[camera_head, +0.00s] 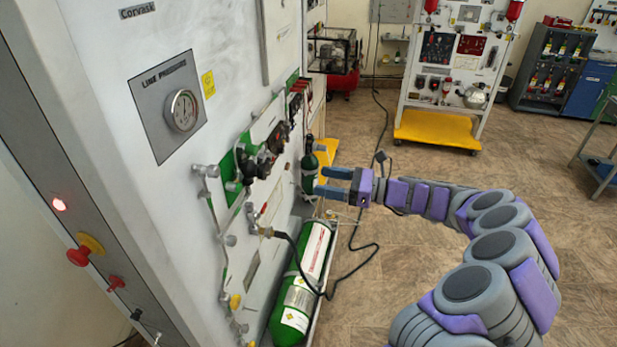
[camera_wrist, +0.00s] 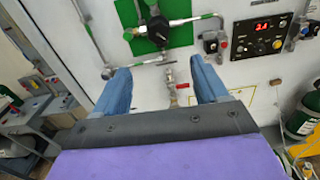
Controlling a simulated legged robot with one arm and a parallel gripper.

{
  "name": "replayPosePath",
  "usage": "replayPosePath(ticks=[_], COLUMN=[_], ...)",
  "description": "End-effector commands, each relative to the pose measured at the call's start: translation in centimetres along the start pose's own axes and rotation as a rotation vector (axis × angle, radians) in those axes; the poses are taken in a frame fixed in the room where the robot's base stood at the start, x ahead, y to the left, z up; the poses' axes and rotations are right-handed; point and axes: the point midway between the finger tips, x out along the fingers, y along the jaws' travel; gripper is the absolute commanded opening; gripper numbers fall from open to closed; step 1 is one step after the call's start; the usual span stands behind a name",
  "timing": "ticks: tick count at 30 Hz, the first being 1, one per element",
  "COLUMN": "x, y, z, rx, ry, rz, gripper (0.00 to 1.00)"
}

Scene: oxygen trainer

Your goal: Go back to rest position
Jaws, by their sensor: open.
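My gripper (camera_head: 336,182) is stretched out toward the white oxygen trainer panel (camera_head: 235,75) in the head view. In the wrist view its two blue fingers (camera_wrist: 160,88) are spread apart with nothing between them. Beyond the fingers, a small metal valve fitting (camera_wrist: 172,80) with a red tag stands on the panel, seen through the gap. I cannot tell how far the fingertips are from it. A black regulator on a green plate (camera_wrist: 152,28) sits above. My arm bends in from the lower right of the head view.
A large green cylinder (camera_head: 290,310) lies along the panel's foot, and a small green cylinder (camera_head: 309,165) stands near my fingers. A yellow-based stand (camera_head: 437,128) is at the back. Floor (camera_head: 400,245) right of the panel is open.

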Motion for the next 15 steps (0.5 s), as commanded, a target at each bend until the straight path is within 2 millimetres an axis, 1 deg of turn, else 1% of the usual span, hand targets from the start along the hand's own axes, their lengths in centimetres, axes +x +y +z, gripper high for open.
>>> replayPosePath(ticks=[1, 6, 15], x=[-0.6, -1.6, -1.7], y=[-0.1, 0.1, 0.1], z=[0.0, 0.0, 0.0], rx=[0.000, 0.000, 0.000], ry=[0.000, 0.000, 0.000], rz=[-0.002, 0.002, 0.002], gripper=[0.73, 0.73, 0.73])
